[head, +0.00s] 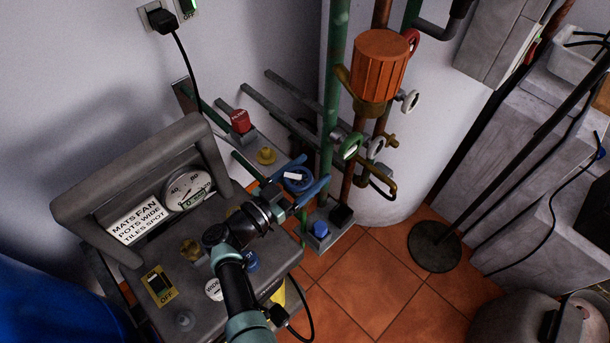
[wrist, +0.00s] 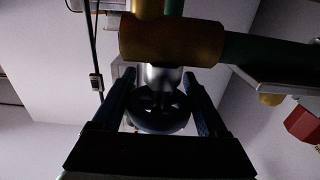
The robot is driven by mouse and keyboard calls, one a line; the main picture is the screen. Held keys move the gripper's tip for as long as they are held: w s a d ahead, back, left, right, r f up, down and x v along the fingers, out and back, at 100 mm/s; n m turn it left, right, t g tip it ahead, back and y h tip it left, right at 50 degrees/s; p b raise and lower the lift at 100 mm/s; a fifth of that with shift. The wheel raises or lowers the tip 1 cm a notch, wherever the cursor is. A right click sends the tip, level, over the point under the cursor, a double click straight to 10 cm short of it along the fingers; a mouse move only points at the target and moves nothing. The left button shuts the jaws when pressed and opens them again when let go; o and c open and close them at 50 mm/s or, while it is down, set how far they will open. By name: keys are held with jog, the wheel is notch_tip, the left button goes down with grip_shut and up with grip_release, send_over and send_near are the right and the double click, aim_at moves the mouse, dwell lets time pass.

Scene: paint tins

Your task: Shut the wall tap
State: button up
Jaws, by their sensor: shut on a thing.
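The wall tap has a dark blue round handwheel (head: 298,180), with a pale patch on it in the head view. My gripper (head: 307,174) is shut on this wheel, with one blue finger on each side of it. In the wrist view, the spoked wheel (wrist: 158,122) sits between the two fingers of my gripper (wrist: 159,78). A pale metal stem (wrist: 160,76) leads from the wheel to a brass-coloured valve body (wrist: 170,40). My arm and gripper hide much of the tap in the head view.
A grey panel machine with a handle (head: 130,165) and a gauge (head: 188,188) stands left of my gripper. Green and rust-brown pipes (head: 333,95) with an orange pump (head: 378,65) rise behind. A round stand base (head: 434,246) is at right. Tiled floor (head: 350,290) is clear in front.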

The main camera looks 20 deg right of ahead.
jog(key=m+g+b, duration=0.2)
jog(key=g+b, duration=0.1)
jog(key=f+g+h+b, duration=0.1)
jog(key=shift+s+m+b, duration=0.25)
jog(key=shift+m+b, duration=0.1)
jog(key=shift+m, duration=0.05)
jog(key=m+g+b, duration=0.1)
jog(key=b, duration=0.1)
jog(key=m+g+b, duration=0.1)
jog(key=g+b, duration=0.1)
jog(key=shift+s, duration=0.25)
jog(key=g+b, duration=0.1)
jog(key=m+g+b, duration=0.1)
jog(key=b, duration=0.1)
jog(key=g+b, duration=0.1)
jog(key=shift+s+r+m, duration=0.25)
jog(key=shift+m, duration=0.05)
jog(key=shift+b, duration=0.45)
jog(key=shift+s+d+r+m+g+y, duration=0.1)
jog(key=shift+r+m+g+y, duration=0.2)
jog(key=shift+g, duration=0.1)
jog(key=o, duration=1.3)
jog(key=shift+b, duration=0.3)
